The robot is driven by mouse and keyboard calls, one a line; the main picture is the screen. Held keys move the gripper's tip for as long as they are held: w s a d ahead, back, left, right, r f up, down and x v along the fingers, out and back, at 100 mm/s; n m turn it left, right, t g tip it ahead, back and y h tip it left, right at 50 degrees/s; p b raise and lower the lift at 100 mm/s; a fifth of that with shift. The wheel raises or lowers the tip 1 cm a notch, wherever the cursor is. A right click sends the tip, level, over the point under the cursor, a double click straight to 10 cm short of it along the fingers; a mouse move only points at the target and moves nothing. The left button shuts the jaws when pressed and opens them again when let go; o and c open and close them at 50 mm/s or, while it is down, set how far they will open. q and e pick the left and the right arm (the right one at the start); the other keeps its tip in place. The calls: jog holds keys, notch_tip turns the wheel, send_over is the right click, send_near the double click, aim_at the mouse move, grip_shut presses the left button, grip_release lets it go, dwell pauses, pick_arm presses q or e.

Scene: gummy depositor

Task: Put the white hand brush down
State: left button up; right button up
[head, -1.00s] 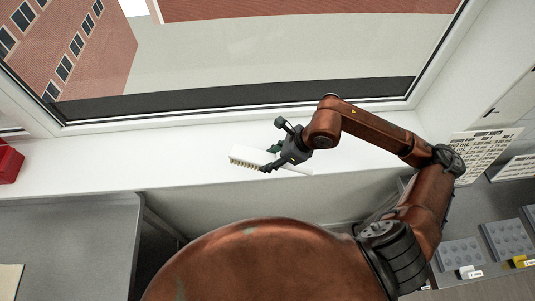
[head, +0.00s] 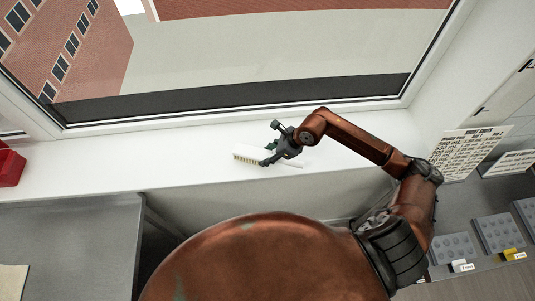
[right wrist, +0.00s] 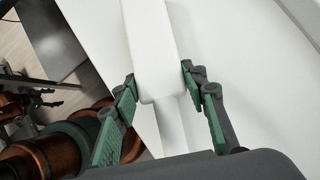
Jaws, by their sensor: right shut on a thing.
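In the right wrist view the brush's white body (right wrist: 152,50) runs up between the green-padded fingers of my right gripper (right wrist: 158,85). Whether the brush touches the sill or hangs just above it, I cannot tell. My left gripper is not in view.
A red bin (head: 10,166) stands at the sill's left end. A grey table (head: 70,240) is at lower left. Grey moulds (head: 497,233) and printed sheets (head: 468,150) are at right. The window is behind the sill. The sill is clear on both sides of the brush.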

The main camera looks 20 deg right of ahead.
jog(key=o, duration=1.3)
jog(key=shift+o, duration=0.2)
jog(key=b+v, duration=0.2)
jog(key=v, duration=0.8)
jog(key=shift+d+r, duration=0.15)
jog(key=shift+r, duration=0.15)
jog(key=shift+s+d+r, duration=0.2)
jog(key=shift+s+r, duration=0.1)
jog(key=shift+r, duration=0.35)
jog(key=shift+f, duration=0.1)
